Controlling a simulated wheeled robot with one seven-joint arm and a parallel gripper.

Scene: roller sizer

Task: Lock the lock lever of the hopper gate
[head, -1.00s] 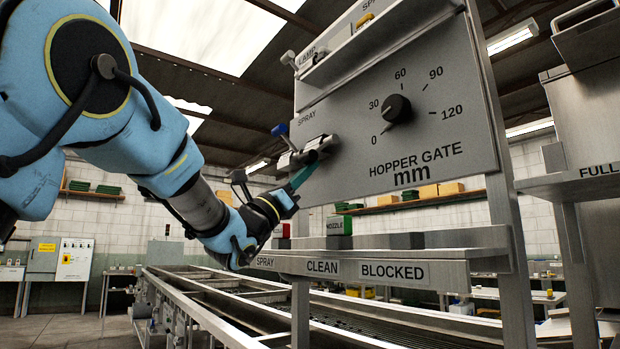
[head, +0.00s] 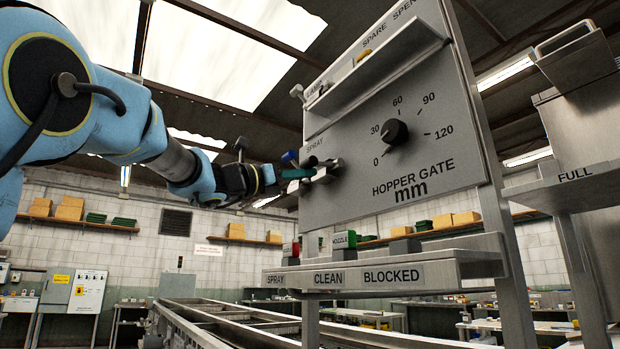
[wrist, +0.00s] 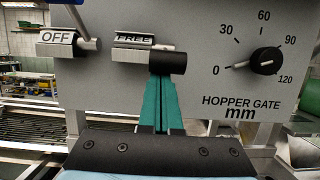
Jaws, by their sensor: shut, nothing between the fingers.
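The grey panel (head: 440,165) carries the hopper gate dial (head: 396,131); its black knob also shows in the wrist view (wrist: 266,60), with the pointer at 0. Left of the dial, the lock lever (wrist: 168,62) is a short bar with a black cylindrical grip, beside a label reading FREE (wrist: 133,39). My gripper (head: 296,173) is shut and empty. Its teal fingers, also in the wrist view (wrist: 163,80), point at the panel with tips right at the underside of the black grip. The tips are partly hidden there, so I cannot tell whether they touch.
A spray lever with a blue end (head: 289,157) stands close left of my fingers; its label reads OFF (wrist: 57,37). A labelled ledge (head: 400,270) with small blocks juts out below. A narrow shelf (head: 375,75) juts out above.

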